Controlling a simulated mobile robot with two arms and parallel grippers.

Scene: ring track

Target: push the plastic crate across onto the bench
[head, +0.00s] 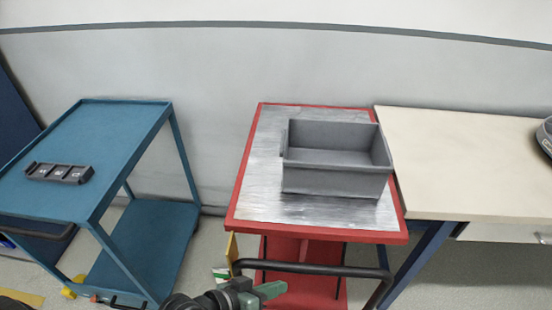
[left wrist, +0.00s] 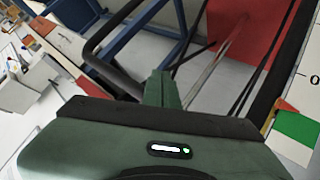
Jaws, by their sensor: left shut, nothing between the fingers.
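The grey plastic crate (head: 335,182) stands upright and looks empty on the metal top of the red cart (head: 258,190). It sits toward the right side of that top, near the bench. The bench (head: 460,165) has a pale top and adjoins the cart's right edge. My left gripper (head: 272,291) is shut and empty, low in front of the cart, near its black handle and apart from the crate. Its closed fingers (left wrist: 160,88) also show in the left wrist view. My right gripper is not in view.
The cart's black push handle (head: 310,267) runs across its front, between my left gripper and the cart top. A blue trolley (head: 125,125) with a dark compartmented holder (head: 58,173) stands at left. A grey rounded object (head: 545,135) is at the bench's right end.

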